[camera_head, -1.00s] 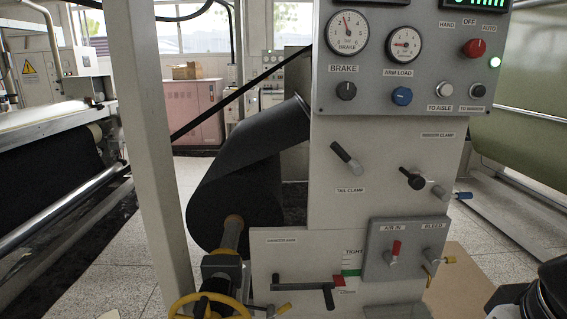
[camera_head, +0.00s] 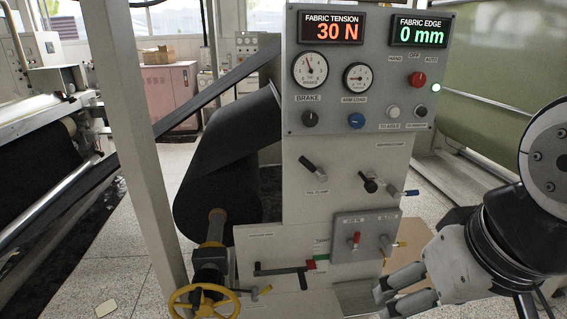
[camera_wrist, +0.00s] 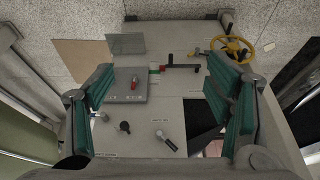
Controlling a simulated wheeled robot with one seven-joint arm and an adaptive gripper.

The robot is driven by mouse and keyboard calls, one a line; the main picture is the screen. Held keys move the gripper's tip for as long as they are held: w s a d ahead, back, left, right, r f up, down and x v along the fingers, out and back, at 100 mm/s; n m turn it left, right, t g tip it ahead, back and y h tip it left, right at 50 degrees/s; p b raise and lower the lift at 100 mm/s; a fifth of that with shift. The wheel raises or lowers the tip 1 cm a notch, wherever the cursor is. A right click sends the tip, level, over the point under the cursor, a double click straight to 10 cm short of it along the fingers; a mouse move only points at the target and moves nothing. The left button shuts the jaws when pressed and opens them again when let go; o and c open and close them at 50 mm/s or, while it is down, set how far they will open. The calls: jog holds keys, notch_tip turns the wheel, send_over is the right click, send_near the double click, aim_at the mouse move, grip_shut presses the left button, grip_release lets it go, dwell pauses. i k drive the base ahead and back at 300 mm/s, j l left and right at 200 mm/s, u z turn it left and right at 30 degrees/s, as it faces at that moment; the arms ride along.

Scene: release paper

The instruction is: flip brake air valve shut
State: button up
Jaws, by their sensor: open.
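The red-handled lever (camera_head: 356,240) is on a small grey valve plate (camera_head: 373,222) at the lower right of the console. Its red handle points up, under a label that read AIR IN in the earlier frame. A yellow-tipped lever (camera_head: 390,250) is at the plate's right side, by the BLEED label. My gripper (camera_head: 388,292) is open and empty, below and right of the plate, apart from it. In the wrist view, the red lever (camera_wrist: 134,84) shows between the open teal-padded fingers of my gripper (camera_wrist: 160,80), farther off than the fingertips.
The console face (camera_head: 325,225) carries protruding black levers above the plate (camera_head: 312,165) (camera_head: 368,183) and a blue-tipped one (camera_head: 410,192). A yellow handwheel (camera_head: 203,302) and a black fabric roll (camera_head: 235,165) are left. An upright post (camera_head: 140,130) stands further left.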

aim_at(352, 243)
jog(key=i+j+z, duration=0.1)
jog(key=i+z, duration=0.15)
jog(key=i, duration=0.2)
jog(key=i+j+z, duration=0.3)
jog(key=i+l, duration=0.1)
jog(key=i, duration=0.05)
